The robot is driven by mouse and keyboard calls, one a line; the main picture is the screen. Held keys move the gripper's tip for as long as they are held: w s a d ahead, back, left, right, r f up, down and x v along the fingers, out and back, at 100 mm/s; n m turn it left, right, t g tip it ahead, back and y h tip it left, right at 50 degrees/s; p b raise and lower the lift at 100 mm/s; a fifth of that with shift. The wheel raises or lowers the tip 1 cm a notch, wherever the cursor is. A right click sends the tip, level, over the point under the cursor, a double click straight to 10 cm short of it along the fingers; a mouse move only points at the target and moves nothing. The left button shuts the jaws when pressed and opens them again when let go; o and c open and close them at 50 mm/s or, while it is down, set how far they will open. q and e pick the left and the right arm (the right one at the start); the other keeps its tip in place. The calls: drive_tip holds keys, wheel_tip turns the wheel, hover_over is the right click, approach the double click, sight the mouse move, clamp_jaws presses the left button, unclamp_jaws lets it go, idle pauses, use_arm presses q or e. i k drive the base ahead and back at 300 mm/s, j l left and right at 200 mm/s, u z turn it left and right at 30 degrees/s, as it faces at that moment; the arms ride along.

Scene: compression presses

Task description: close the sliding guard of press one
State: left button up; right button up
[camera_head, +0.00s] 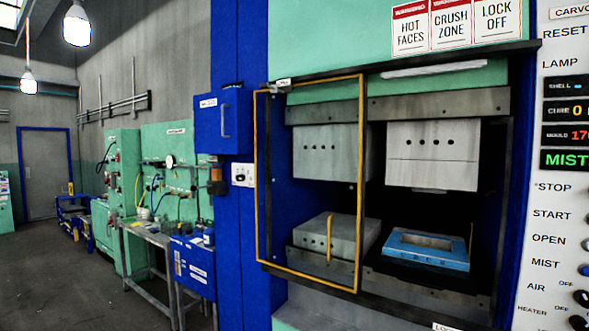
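The sliding guard (361,180) is a clear panel in a thin yellow frame at the left of the press opening. It covers about the left half; the right half is uncovered. A short upright yellow bar (329,238) shows low within its frame; I cannot tell whether it is a handle. The press (440,105) has grey upper blocks and lower blocks inside a dark opening. A blue tray-like piece (425,251) lies on the lower right. No label reading "press one" is legible. Neither of my grippers is in view.
A control panel (565,140) with displays and knobs stands at the right edge. A blue box (223,122) is on the blue column left of the guard. A metal bench (150,236) and green machine stand farther left. The floor (60,290) at lower left is clear.

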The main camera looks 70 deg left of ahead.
sight(361, 76)
drive_tip(key=u, duration=2.4)
drive_tip(key=i+j+u, duration=0.35)
drive_tip(key=i+u, duration=0.4)
